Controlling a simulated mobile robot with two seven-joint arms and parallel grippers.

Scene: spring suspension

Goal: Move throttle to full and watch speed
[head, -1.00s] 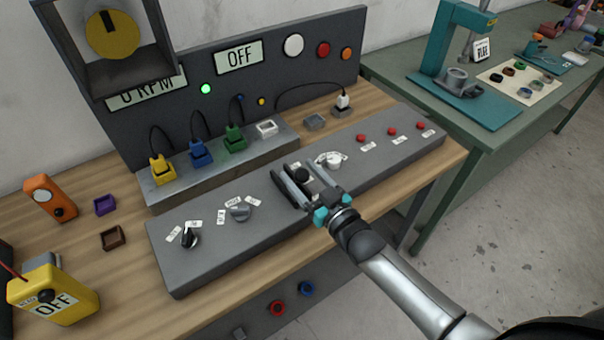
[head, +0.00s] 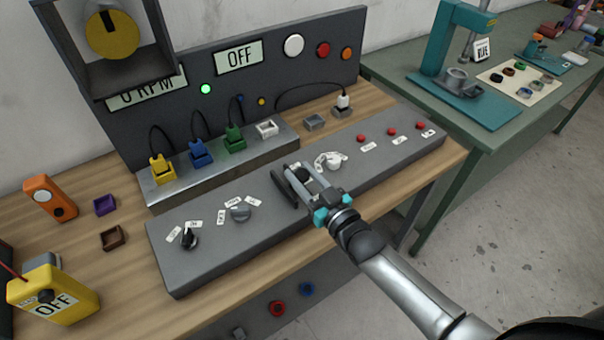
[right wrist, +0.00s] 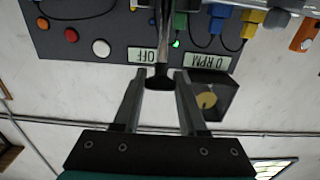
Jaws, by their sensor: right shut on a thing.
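The throttle lever (head: 302,173) has a black knob and stands on the grey control panel (head: 275,225). My right gripper (head: 306,178) is shut on the lever at the panel's middle. In the right wrist view the lever's black end (right wrist: 160,80) shows between the two fingers. The speed display (head: 147,91) reads 0 RPM and is partly covered by the box above it. A second display (head: 238,56) reads OFF. The yellow disc (head: 112,35) with a dark mark sits inside the box. My left gripper is not in view.
Knobs (head: 190,238) and (head: 240,212) stand left on the panel; a white knob (head: 334,160) is close right of my gripper. Red buttons (head: 392,132) lie further right. Coloured plugs (head: 198,153) stand behind. A yellow meter (head: 52,290) reads OFF.

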